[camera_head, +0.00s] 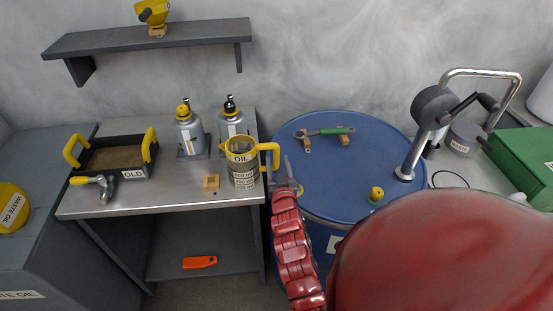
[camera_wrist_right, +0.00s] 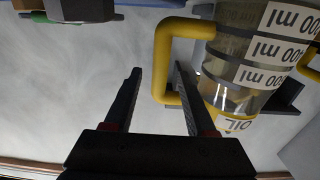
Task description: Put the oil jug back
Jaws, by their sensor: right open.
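The oil jug (camera_head: 243,172), clear with a yellow rim, spout and handle and marked OIL, stands upright on the right part of the metal bench. Its yellow handle (camera_head: 269,156) points right. My right gripper (camera_head: 284,183) is open, just right of the handle. In the right wrist view the jug (camera_wrist_right: 243,72) appears upside down. The handle's upright bar (camera_wrist_right: 163,62) shows between the two fingers of my right gripper (camera_wrist_right: 157,82), and one finger overlaps the handle's loop; I see no grip on it. My left gripper is not in view.
A grey wall shelf (camera_head: 150,40) holds a yellow funnel (camera_head: 152,12). Two grey bottles (camera_head: 188,136) stand behind the jug, and a wooden block (camera_head: 211,184) lies left of it. A blue drum (camera_head: 345,185) with a wrench (camera_head: 325,132) and pump is at right.

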